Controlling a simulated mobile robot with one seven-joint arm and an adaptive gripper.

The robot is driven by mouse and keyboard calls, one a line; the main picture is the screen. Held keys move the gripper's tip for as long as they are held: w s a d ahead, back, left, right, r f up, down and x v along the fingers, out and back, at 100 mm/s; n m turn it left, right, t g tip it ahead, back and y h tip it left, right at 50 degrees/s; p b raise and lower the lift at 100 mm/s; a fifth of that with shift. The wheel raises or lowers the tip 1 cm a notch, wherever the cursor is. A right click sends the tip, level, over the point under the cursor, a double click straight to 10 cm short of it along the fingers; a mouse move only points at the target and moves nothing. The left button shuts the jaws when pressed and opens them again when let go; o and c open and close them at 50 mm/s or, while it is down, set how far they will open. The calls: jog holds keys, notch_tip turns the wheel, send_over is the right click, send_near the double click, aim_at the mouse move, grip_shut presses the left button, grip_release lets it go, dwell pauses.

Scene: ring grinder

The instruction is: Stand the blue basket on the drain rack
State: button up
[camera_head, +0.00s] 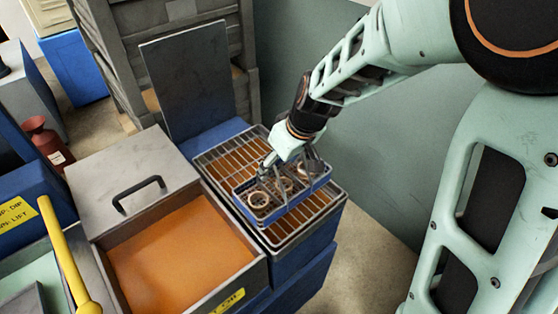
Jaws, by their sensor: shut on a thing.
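The blue basket (262,217) is a shallow tray with a blue rim, holding several metal rings. It is in the middle of the head view, over the drain rack (215,160), a wire grid on a blue stand with orange showing between the bars. My gripper (270,165) reaches down from the upper right and is shut on the basket, at its wire handle as far as I can see. The fingertips are small and partly hidden. The basket looks about level. I cannot tell whether its underside touches the rack.
Left of the rack is an open tank of orange liquid (180,255), its grey lid (135,180) with a black handle behind it. An upright dark panel (190,80) stands behind the rack. A yellow lever (68,265) is at lower left. Bare wall lies to the right.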

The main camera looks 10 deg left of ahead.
jog(key=o, duration=1.8)
jog(key=shift+r, duration=0.1)
jog(key=o, duration=0.4)
jog(key=shift+c, duration=0.2)
